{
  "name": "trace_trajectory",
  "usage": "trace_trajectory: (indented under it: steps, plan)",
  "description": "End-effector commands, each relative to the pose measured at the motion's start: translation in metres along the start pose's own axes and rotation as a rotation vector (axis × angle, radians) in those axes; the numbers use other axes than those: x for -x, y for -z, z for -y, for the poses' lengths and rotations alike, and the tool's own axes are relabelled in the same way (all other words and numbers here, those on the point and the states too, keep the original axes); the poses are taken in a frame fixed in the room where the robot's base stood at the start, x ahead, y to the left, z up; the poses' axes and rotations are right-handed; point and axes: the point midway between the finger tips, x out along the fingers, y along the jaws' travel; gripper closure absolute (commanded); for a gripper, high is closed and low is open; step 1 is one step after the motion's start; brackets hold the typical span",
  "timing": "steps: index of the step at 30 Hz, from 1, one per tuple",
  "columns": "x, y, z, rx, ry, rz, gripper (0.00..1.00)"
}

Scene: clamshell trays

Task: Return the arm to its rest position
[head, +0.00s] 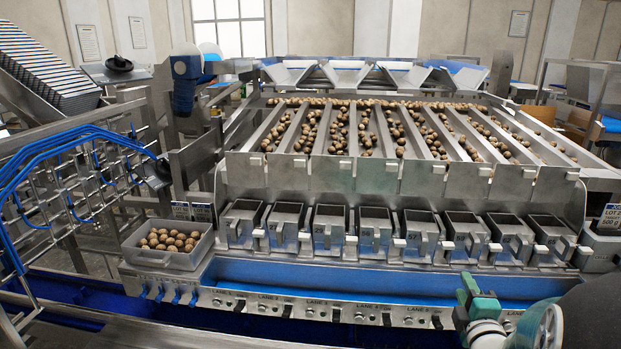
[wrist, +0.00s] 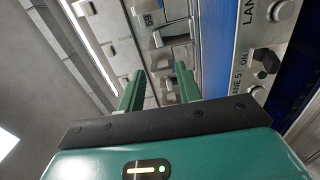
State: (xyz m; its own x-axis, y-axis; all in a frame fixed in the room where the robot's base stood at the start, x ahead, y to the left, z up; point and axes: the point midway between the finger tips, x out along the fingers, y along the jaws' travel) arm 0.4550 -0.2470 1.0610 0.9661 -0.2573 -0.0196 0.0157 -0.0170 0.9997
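My gripper (wrist: 158,86) shows in the wrist view with its two green fingers apart and nothing between them. In the head view my gripper (head: 467,291) is at the lower right, in front of the lane panel. My arm runs from it toward the bottom right corner. Beyond the fingers, the wrist view shows metal bucket parts and the lane panel (wrist: 242,60) with its "LANE 5" marking and a black switch. I cannot tell whether the gripper touches the panel.
The weighing machine (head: 270,172) fills the middle, with several lanes of round brown items above a row of buckets. A clear tray (head: 145,257) of the same items stands at the left. A blue channel (head: 330,277) runs below the buckets. A metal frame with blue tubes (head: 60,150) stands left.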

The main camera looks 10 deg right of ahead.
Motion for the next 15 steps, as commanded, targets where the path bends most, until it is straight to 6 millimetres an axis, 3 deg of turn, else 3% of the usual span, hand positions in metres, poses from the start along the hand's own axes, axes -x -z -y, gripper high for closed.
trace_trajectory:
  steps: [8, 15]
  plan:
    - [0.002, 0.04, -0.018, -0.339, 0.199, 0.066, 0.65]
    - [0.038, 0.092, -0.028, -0.707, 0.439, 0.182, 0.65]
